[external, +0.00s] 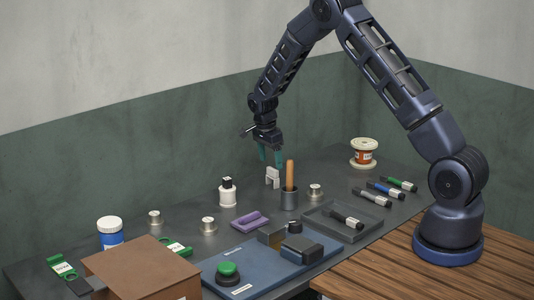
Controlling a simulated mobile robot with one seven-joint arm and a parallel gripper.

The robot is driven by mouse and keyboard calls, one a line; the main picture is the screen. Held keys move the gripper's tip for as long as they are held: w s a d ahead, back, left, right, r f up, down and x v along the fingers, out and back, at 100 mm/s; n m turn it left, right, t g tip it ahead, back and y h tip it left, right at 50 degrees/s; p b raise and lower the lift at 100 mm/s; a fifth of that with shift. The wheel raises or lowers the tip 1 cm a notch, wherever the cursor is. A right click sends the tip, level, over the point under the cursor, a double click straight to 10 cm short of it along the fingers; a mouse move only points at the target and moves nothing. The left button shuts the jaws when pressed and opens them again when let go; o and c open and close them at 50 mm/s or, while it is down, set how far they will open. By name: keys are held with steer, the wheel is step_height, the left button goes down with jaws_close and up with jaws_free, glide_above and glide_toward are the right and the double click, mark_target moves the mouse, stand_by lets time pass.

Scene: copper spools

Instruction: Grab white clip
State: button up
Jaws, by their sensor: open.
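The clip appears to rest on the table.
A white bottle (227,192) stands to the left. A copper spool (364,153) and several marker pens are at the right. A brown box (142,272) is at the front left.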

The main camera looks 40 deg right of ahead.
mark_target(272, 169)
steer(key=shift+d+f, duration=0.2)
steer(key=shift+f, duration=1)
steer(key=shift+d+f, duration=0.2)
steer(key=shift+f, duration=0.95)
steer(key=shift+d+f, duration=0.2)
steer(key=shift+f, duration=1)
steer(key=c, duration=1)
